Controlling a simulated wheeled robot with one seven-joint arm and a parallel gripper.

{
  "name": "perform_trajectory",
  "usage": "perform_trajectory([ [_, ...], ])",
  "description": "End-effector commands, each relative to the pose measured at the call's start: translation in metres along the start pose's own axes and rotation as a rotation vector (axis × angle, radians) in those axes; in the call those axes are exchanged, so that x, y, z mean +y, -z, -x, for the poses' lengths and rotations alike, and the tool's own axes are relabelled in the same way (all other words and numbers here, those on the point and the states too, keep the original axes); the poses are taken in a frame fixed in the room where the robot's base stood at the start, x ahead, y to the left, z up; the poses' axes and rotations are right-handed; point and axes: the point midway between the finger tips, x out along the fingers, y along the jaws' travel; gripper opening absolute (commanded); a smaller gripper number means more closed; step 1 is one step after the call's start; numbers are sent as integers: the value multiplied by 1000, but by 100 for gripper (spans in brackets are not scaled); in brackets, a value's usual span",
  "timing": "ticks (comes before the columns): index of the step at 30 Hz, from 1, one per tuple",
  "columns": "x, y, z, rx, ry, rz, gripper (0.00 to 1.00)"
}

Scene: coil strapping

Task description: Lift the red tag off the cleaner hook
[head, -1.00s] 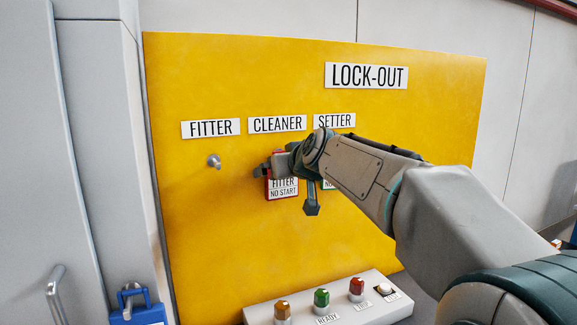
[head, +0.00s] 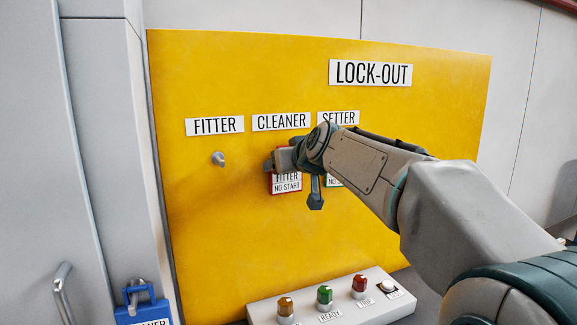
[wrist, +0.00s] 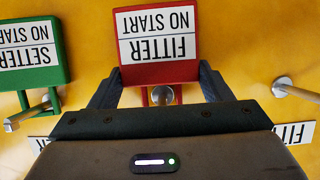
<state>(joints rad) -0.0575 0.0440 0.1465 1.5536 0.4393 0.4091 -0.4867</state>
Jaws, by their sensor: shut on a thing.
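The red tag (wrist: 157,72), labelled FITTER NO START, is under the CLEANER label in the head view (head: 287,190). It appears upside down in the wrist view. My gripper (wrist: 158,84) is shut on the tag, one finger at each side near its top edge. The cleaner hook (wrist: 162,95) shows its round end between the fingers, with red parts of the tag's hanger beside it. The tag appears to be still on the hook, close to the board. In the head view my gripper (head: 277,161) covers the hook.
A green tag (wrist: 30,75), labelled SETTER NO START, hangs on the neighbouring hook, close to my gripper. The fitter hook (head: 218,158) is bare. A control box (head: 335,300) with buttons stands below the yellow board (head: 220,240).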

Motion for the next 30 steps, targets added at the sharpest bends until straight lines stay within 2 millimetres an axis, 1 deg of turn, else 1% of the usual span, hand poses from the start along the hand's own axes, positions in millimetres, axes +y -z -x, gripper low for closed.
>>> perform_trajectory([
  [6,0,6,2,0,0,0,36],
  [17,0,4,4,0,0,-1,36],
  [30,0,-1,20,0,0,-1,36],
])
